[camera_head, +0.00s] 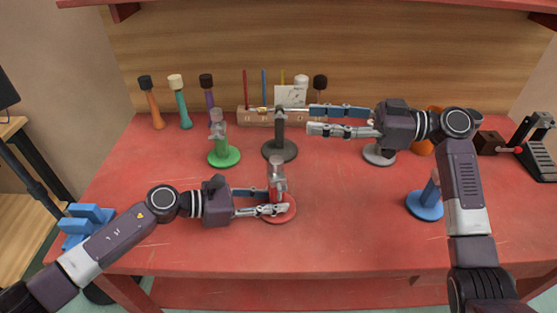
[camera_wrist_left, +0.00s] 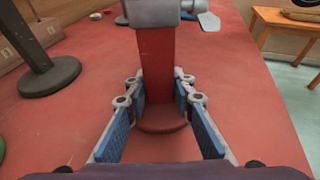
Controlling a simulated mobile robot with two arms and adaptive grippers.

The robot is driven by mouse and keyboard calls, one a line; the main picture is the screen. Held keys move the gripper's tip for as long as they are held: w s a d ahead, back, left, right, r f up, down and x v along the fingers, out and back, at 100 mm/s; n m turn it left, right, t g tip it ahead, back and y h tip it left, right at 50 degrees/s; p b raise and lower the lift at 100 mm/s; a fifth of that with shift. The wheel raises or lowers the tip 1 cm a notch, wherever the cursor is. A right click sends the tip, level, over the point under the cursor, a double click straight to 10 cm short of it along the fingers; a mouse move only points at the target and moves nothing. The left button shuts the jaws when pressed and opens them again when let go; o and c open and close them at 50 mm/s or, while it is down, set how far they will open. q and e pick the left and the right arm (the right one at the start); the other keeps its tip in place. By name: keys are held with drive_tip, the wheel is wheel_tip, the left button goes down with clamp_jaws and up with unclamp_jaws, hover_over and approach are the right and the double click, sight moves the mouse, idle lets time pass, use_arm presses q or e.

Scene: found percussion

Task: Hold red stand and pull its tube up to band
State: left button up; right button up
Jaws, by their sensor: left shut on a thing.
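The red stand (camera_head: 289,216) is upright near the front middle of the red table, with a round base, a red post and a grey clamp (camera_head: 277,162) on top. My left gripper (camera_head: 278,209) reaches in from the left, low on the post. In the left wrist view its fingers (camera_wrist_left: 158,88) are shut on the red post (camera_wrist_left: 157,62), with the grey clamp (camera_wrist_left: 165,13) above them. My right gripper (camera_head: 311,119) is open and empty, behind and right of the red stand, beside the black stand. No band can be made out on the tube.
A green stand (camera_head: 224,157), a black stand (camera_head: 280,150) and a grey stand (camera_head: 379,157) form a row behind. A blue stand (camera_head: 426,206) is at the right. A wooden rack (camera_head: 253,116) and several mallets line the back. The table front is clear.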

drive_tip(key=s+a+n+g, duration=0.1)
drive_tip(key=s+n+g, duration=0.1)
drive_tip(key=s, duration=0.2)
approach(278, 159)
drive_tip(key=a+f, duration=0.2)
drive_tip(key=shift+y, duration=0.3)
drive_tip(key=a, duration=0.6)
drive_tip(key=shift+w+a+r, duration=0.2)
drive_tip(key=shift+a+r, duration=0.2)
drive_tip(key=shift+a, duration=0.6)
drive_tip(key=shift+c, duration=0.6)
clamp_jaws()
drive_tip(key=shift+w, duration=0.1)
